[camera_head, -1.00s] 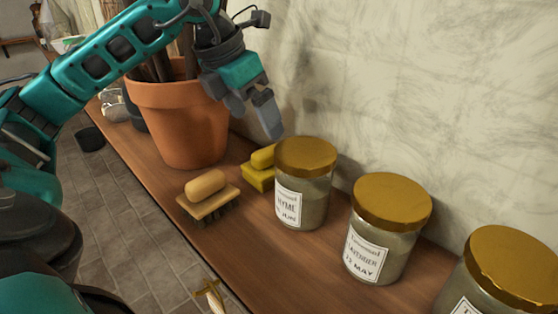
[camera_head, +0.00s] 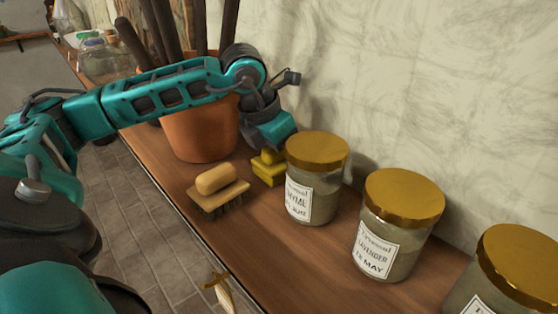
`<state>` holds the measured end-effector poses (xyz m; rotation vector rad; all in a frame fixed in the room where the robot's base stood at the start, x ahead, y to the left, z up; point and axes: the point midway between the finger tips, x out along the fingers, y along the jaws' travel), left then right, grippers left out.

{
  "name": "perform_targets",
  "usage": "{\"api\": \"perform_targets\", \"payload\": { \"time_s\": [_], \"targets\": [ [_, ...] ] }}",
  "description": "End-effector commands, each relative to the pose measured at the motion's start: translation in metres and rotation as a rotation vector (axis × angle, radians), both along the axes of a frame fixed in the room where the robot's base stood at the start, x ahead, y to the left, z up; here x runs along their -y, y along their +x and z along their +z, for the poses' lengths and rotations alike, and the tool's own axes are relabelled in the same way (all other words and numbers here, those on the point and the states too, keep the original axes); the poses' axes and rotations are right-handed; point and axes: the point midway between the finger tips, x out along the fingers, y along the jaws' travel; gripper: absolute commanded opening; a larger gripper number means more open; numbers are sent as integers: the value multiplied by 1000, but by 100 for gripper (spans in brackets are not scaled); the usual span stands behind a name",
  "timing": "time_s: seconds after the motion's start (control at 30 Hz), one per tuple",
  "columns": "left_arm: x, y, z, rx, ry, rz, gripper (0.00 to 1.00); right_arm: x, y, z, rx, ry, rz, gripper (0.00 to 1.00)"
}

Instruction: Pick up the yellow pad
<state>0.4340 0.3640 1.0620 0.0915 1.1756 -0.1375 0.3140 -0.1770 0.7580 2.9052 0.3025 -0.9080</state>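The yellow pad (camera_head: 268,170) lies on the wooden shelf between the brush and the nearest gold-lidded jar, with a raised yellow part on top. My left gripper (camera_head: 280,143) is low, just above and behind the pad, close to the jar's lid. Its fingertips are mostly hidden, so I cannot tell whether they are open or touch the pad. My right gripper is not in view.
A wooden brush (camera_head: 218,190) sits left of the pad. A terracotta pot (camera_head: 200,138) holding dark rods stands behind it. Labelled jars (camera_head: 314,180), (camera_head: 395,225), (camera_head: 505,275) line the right side along the pale wall (camera_head: 430,90). Bare shelf (camera_head: 270,240) lies in front.

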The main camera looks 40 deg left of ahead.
Motion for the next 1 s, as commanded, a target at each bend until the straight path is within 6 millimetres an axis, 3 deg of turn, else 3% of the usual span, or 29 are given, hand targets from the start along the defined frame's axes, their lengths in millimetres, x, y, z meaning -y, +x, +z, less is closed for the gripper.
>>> {"api": "perform_targets", "payload": {
  "time_s": [0.13, 0.73, 1.0],
  "targets": [
    [0, 0, 0, 0, 0, 0, 99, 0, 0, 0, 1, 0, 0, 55],
    [0, 0, 0, -1, 0, 1, 42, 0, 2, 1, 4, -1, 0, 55],
    [0, 0, 0, -1, 1, 1, 41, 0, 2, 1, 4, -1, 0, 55]
  ]
}}
